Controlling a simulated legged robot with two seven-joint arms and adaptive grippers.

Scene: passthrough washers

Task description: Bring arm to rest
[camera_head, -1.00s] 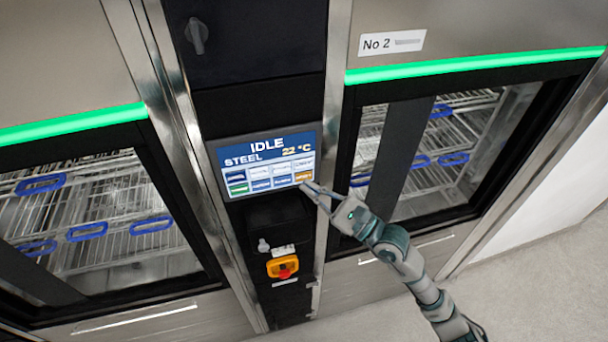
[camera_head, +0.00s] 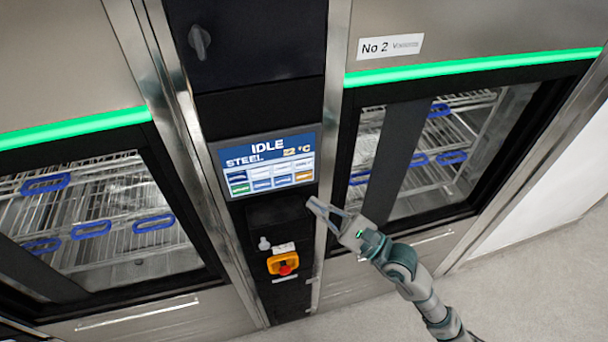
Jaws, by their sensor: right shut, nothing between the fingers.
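My right gripper (camera_head: 311,204) is shut and empty. It hangs in front of the steel strip beside the control column, a little below and to the right of the touch screen (camera_head: 268,165), and looks apart from it. My right arm (camera_head: 400,268) comes in from the lower right. The screen reads IDLE, STEEL and 22 °C above rows of buttons, one green and one orange. My left gripper is out of view.
A washer with a glass door (camera_head: 425,155) labelled No 2 stands on the right, another washer (camera_head: 95,225) on the left. Both have green light bars and wire racks inside. A red and yellow emergency stop (camera_head: 283,263) sits below the screen. Grey floor (camera_head: 545,285) is clear at lower right.

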